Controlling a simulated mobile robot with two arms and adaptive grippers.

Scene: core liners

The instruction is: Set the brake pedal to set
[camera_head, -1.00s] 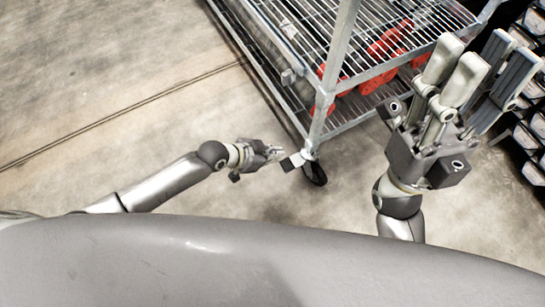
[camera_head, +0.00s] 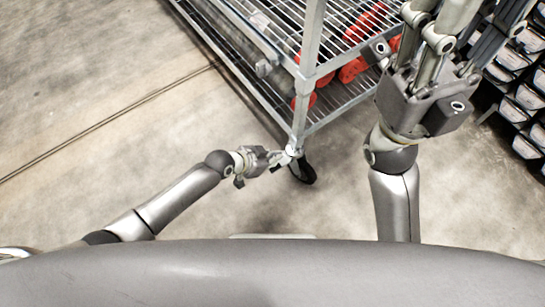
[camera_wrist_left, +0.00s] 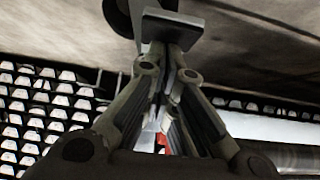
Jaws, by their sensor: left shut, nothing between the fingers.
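The brake pedal (camera_head: 293,151) is a small light plate at the caster (camera_head: 303,171) under the cart's near corner. In the left wrist view a dark, flat plate that looks like the pedal (camera_wrist_left: 172,27) sits just beyond the fingertips. My left gripper (camera_head: 279,159) is shut and empty, low beside the caster, its tips at the pedal. The fingers also show in the left wrist view (camera_wrist_left: 167,62). I cannot tell whether they touch the pedal, or its exact tilt. My right gripper (camera_head: 468,22) is raised at the upper right, fingers spread, tips cut off by the frame.
The wire-shelf cart (camera_head: 262,88) stands ahead, with red items (camera_head: 352,70) on its shelves. A rack of bins (camera_head: 515,85) stands at the far right, behind my right gripper. The concrete floor (camera_head: 90,70) on the left is clear.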

